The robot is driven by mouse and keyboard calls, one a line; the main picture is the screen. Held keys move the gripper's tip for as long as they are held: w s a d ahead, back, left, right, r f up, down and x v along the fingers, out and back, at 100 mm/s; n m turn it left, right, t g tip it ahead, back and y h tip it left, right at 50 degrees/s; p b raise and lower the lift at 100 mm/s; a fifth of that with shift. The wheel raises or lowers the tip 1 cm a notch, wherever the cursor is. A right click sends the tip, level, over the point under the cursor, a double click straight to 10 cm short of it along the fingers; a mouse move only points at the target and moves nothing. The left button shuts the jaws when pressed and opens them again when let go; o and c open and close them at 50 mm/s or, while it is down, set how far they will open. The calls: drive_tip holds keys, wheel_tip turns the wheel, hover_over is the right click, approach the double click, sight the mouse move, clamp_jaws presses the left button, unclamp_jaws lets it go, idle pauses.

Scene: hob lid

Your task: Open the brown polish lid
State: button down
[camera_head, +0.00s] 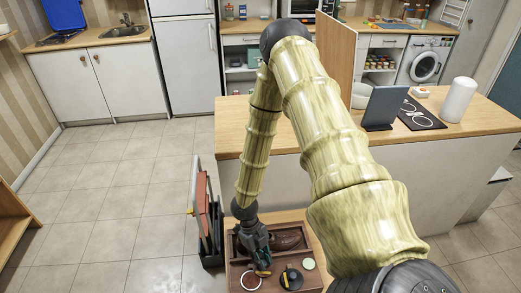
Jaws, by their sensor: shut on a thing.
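A wooden tray (234,262) stands low in front of me. In it, a round brown tin with a pale rim (242,279), which looks like the brown polish, lies at the near left. My gripper (261,271) points down into the tray, at the upper right edge of this tin. It looks shut on the lid there, and the fingers partly hide it. Whether the lid is raised is too small to tell. A black tin (294,279) with a yellow mark and a pale green round tin (308,264) lie to the right. A brown shoe (289,240) lies behind them.
A dark rack (211,247) with upright boards stands close to the tray's left. The tiled floor at left is clear.

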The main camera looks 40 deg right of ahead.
drive_tip(key=c, duration=1.3)
unclamp_jaws()
drive_tip(key=shift+o, duration=0.2)
drive_tip(key=shift+r, duration=0.15)
drive_tip(key=v, duration=1.1)
drive_tip(key=shift+r, duration=0.4)
drive_tip(key=shift+w+d, duration=0.1)
